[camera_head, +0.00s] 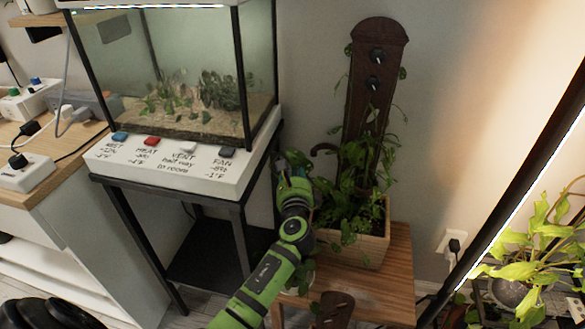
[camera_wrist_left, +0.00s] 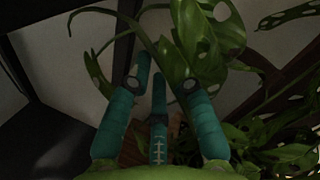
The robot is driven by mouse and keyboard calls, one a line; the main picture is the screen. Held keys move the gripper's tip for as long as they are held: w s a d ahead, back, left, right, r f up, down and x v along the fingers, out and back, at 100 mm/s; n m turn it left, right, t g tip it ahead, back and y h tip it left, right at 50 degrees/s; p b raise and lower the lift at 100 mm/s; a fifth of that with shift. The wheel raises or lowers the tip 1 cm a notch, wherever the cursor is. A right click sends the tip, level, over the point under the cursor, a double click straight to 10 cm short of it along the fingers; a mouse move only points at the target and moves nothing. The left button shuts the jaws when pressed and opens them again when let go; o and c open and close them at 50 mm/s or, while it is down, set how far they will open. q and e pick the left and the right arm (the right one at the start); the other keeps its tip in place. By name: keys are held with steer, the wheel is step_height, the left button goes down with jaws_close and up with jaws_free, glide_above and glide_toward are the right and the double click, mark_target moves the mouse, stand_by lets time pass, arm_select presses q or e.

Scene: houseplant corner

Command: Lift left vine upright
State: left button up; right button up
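A leafy green vine (camera_head: 352,225) grows in a wooden planter (camera_head: 372,250) on a small wooden table. A tall dark-brown board with round knobs (camera_head: 371,110) stands at the back of the planter, with stems along it. My left gripper (camera_head: 293,168) is at the planter's left side, among leaves. In the left wrist view its teal fingers (camera_wrist_left: 158,75) point at a curved stem (camera_wrist_left: 142,35) and a large holed leaf (camera_wrist_left: 208,45). The fingertips bend inward close to the stem. I cannot tell whether they grip it. My right gripper is not in view.
A glass terrarium (camera_head: 180,75) on a white labelled base (camera_head: 200,165) stands left of my gripper. A brown knobbed piece (camera_head: 334,311) shows in front of the table (camera_head: 395,285). A dark slanted post (camera_head: 520,165) and a yellow-green plant (camera_head: 530,250) stand at right.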

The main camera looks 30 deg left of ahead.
arm_select(q)
jaws_close()
steer(key=shift+w+d+r+m+t+p, duration=0.5)
steer(key=shift+d+r+m, duration=0.5)
steer(key=shift+d+m, duration=0.9)
steer(key=shift+w+d+r+m+t+p, duration=0.5)
steer(key=shift+d+r+m, duration=0.7)
steer(key=shift+d, duration=1.25)
steer(key=shift+w+d+r+m+t+p, duration=0.3)
steer(key=shift+w+d+r+m+p, duration=0.45)
steer(key=shift+d+m, duration=1.2)
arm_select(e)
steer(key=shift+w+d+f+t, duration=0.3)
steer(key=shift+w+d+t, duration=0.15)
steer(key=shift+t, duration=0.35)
arm_select(q)
steer(key=shift+d+r+n, duration=0.1)
steer(key=shift+d+n, duration=0.15)
steer(key=o, duration=0.8)
jaws_free()
steer(key=shift+s, duration=0.1)
